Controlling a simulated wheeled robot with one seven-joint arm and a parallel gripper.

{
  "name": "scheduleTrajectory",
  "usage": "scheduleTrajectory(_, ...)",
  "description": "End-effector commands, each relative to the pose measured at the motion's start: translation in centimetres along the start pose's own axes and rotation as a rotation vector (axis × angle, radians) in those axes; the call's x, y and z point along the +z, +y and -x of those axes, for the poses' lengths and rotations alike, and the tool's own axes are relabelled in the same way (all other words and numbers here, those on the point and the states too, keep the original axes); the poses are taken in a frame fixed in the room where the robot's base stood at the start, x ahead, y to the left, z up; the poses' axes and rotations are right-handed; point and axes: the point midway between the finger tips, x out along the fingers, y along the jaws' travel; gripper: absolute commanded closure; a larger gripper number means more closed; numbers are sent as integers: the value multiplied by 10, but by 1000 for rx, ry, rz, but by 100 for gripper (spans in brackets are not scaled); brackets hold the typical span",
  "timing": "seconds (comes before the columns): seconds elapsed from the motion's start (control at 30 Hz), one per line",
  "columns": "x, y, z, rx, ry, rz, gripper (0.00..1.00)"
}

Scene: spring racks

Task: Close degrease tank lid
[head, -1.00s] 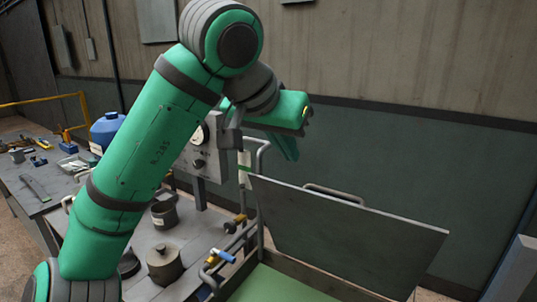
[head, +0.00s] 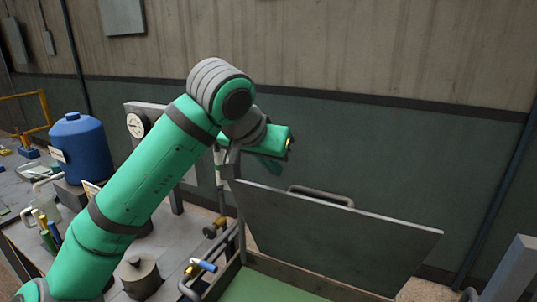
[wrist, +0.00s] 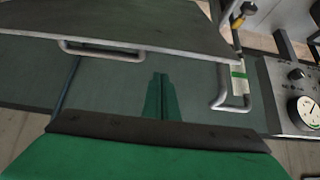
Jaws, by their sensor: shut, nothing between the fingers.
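The degrease tank lid (head: 330,238) is a grey plate standing open, tilted up over the tank (head: 270,288), whose inside is green. The bar handle (head: 320,195) shows beyond the lid's upper edge. In the wrist view the lid (wrist: 140,22) fills the top, with its handle (wrist: 100,52) at upper left.
A gauge box (wrist: 295,95) and a pipe with a tagged handle (wrist: 235,85) are close to the right in the wrist view. A lidded pot (head: 140,275), blue valve (head: 205,265) and blue drum (head: 80,148) stand left of the tank. The wall lies behind.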

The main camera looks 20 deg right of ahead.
Motion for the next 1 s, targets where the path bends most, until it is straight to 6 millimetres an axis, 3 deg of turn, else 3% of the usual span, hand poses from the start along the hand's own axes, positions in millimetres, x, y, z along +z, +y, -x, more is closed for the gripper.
scheduleTrajectory(0.1,16,-2,8,-5,3,1,100)
scheduleTrajectory(0.3,28,-1,12,-2,3,1,100)
scheduleTrajectory(1.0,36,-2,9,11,38,-11,100)
